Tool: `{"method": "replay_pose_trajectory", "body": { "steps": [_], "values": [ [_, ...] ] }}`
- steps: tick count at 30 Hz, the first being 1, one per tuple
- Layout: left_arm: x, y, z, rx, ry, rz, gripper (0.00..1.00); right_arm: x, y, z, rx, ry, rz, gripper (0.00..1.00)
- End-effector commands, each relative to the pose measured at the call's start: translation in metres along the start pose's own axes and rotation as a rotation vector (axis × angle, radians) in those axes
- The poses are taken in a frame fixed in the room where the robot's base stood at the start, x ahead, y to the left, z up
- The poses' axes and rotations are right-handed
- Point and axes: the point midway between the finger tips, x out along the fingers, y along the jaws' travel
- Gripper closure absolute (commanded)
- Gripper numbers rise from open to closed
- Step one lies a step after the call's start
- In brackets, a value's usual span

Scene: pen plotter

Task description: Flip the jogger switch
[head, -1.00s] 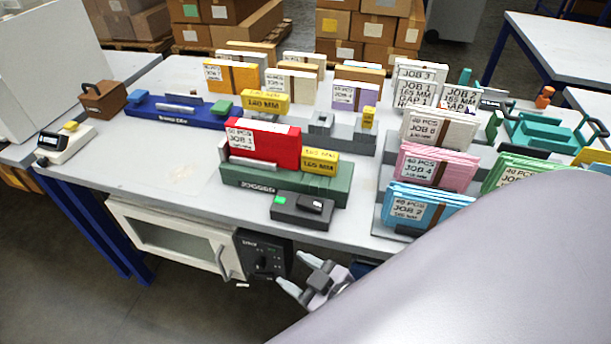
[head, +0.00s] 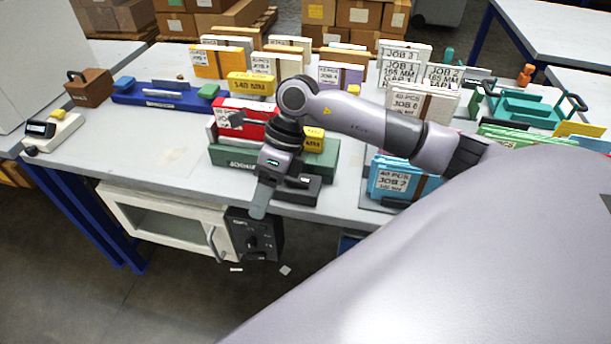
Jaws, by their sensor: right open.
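The green jogger (head: 229,156) stands near the front edge of the table and holds a red JOB 1 stack (head: 258,109) and a yellow 165 MM block. The dark switch box (head: 302,191) sits in front of it at the table edge. Its green button and black rocker are mostly hidden behind my wrist and gripper, so I cannot tell the switch position. My right gripper (head: 264,196) is open and points down over the left part of the box. One grey finger shows clearly; contact with the box cannot be told. My left gripper is not in view.
A blue fixture (head: 160,99) and yellow 140 MM block (head: 250,85) stand behind left. Blue JOB 2 cards (head: 390,180) stand right of the box, under my arm.

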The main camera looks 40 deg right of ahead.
Motion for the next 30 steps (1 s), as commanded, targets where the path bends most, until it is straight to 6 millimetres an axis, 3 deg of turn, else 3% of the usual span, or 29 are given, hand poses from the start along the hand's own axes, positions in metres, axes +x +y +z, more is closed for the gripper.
{"method": "replay_pose_trajectory", "body": {
  "steps": [1, 4, 6, 10, 24, 30],
  "values": [
    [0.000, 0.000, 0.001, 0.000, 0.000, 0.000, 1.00, -0.019, -0.022, -0.007, -0.004, 0.063, -0.104, 0.43],
    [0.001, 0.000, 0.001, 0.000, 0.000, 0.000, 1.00, -0.051, -0.053, -0.023, 0.010, 0.174, -0.261, 0.43],
    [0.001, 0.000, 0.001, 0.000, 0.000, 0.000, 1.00, -0.069, -0.066, -0.030, 0.026, 0.226, -0.335, 0.43],
    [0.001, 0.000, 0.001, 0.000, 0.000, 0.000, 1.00, -0.083, -0.078, -0.038, 0.043, 0.273, -0.397, 0.43],
    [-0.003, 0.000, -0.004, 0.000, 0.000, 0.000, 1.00, -0.030, -0.101, -0.056, 0.046, 0.278, -0.400, 0.43],
    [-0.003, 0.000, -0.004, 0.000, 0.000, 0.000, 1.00, -0.022, -0.105, -0.058, 0.045, 0.276, -0.401, 0.43]
  ]
}}
